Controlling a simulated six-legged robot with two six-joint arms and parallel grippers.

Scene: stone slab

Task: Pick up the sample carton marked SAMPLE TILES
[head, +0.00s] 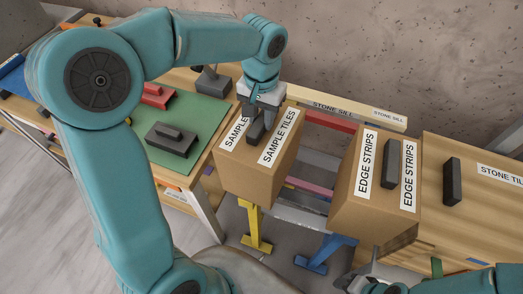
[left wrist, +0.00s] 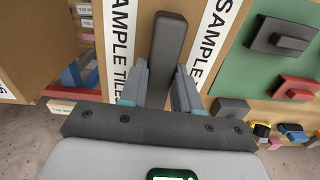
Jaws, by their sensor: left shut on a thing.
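The brown carton marked SAMPLE TILES (head: 248,172) is in the middle of the head view, with a white label on either side of its dark bar handle. My left gripper (head: 262,118) comes down on it from above and is shut on the handle. In the left wrist view the handle (left wrist: 168,45) stands between the two fingers (left wrist: 158,88), with the labels on both sides. The carton looks about upright. I cannot tell whether its underside touches anything. Part of my right arm's end (head: 375,283) shows at the bottom edge; its jaws are unclear.
A carton marked EDGE STRIPS (head: 345,208) stands to the right, with a gap between. Beyond it is a wooden top with a dark handle (head: 452,182). A STONE SILL piece (head: 350,113) lies behind. At left, a table's green mat (head: 200,112) holds dark and red blocks.

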